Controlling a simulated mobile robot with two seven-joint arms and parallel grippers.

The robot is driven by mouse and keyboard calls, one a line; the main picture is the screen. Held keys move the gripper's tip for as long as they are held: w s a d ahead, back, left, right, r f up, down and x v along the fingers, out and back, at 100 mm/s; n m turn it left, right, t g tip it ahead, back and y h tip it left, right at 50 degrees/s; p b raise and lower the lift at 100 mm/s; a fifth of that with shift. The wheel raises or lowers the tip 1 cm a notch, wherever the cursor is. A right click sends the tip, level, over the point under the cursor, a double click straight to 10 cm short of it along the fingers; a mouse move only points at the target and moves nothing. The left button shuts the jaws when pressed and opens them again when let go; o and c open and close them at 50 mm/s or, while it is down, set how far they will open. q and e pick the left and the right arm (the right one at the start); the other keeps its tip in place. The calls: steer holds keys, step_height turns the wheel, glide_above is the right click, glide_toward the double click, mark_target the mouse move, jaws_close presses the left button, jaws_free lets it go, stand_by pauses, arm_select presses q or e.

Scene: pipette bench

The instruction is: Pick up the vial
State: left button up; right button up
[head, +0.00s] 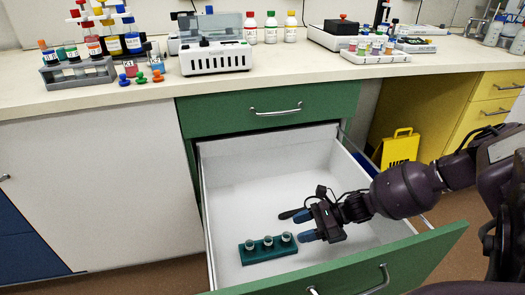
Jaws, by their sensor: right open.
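A teal rack (268,254) lies on the floor of the open drawer, near its front left. Three small vials (268,241) with pale round tops stand in it in a row. My right gripper (300,226) reaches into the drawer from the right, its fingers pointing left. It is open and empty, just right of the rightmost vial (287,237) and apart from it as far as I can tell. A dark slim shape by the upper finger is too small to tell apart from the finger. My left gripper is not in view.
The drawer's green front panel (350,264) and white side walls surround the rack and gripper. The drawer floor (245,185) behind the rack is clear. The bench top (140,92) above carries racks, bottles and instruments. A yellow sign (400,148) stands right of the drawer.

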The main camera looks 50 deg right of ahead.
mark_target(265, 240)
steer(key=x, duration=0.2)
steer(key=shift+w+a+f+b, duration=0.1)
steer(key=shift+a+f+b, duration=0.05)
steer(key=shift+f+b, duration=0.2)
steer(key=shift+w+a, duration=0.3)
steer(key=shift+a, duration=0.05)
steer(key=b+x, duration=0.2)
steer(key=x, duration=0.2)
steer(key=shift+w+a+f, duration=0.1)
steer(key=shift+a+f, duration=0.05)
steer(key=shift+f, duration=0.1)
steer(key=shift+w+a, duration=0.35)
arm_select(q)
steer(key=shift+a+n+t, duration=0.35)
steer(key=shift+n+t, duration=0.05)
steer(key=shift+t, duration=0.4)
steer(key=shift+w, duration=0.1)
arm_select(e)
jaws_close()
